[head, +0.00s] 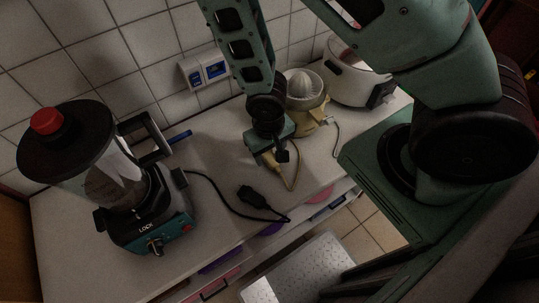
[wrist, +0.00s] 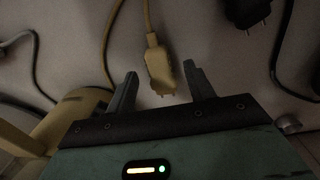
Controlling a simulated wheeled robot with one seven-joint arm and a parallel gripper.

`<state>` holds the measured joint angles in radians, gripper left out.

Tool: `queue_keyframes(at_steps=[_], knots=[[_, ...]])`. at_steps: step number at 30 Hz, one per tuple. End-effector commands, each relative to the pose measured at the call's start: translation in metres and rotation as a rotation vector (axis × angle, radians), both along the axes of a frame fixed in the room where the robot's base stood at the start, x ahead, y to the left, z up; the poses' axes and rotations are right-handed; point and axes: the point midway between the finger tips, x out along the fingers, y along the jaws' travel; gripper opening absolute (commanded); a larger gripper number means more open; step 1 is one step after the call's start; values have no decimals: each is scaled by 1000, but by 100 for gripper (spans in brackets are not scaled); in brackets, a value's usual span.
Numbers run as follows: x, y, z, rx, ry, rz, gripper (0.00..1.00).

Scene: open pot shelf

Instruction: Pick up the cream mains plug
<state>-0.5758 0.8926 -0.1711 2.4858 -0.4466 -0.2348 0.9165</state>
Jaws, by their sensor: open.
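The cream mains plug (wrist: 159,72) lies on the counter in the wrist view, its cord running up out of the picture and its pins pointing towards my gripper. My gripper (wrist: 158,84) is open, with one finger on each side of the plug's pin end. I see no finger clearly touching it. In the head view my gripper (head: 274,156) is low over the counter, and the cream plug (head: 269,160) shows partly behind it. The plug's cord leads to the cream citrus juicer (head: 304,92) behind.
A black plug (head: 252,197) on the blender's cord lies to the left in the head view; a black plug (wrist: 247,12) is at the upper right in the wrist view. The blender (head: 128,185) stands left. A white appliance (head: 357,77) stands back right. A wall socket (head: 205,69) is behind.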

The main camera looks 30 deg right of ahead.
Motion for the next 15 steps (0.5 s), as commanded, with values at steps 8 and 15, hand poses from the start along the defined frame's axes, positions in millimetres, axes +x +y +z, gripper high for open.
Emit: queue_keyframes(at_steps=[8,15], knots=[[0,-1,-21,-1,0,0,53],[0,-1,-23,0,0,0,53]])
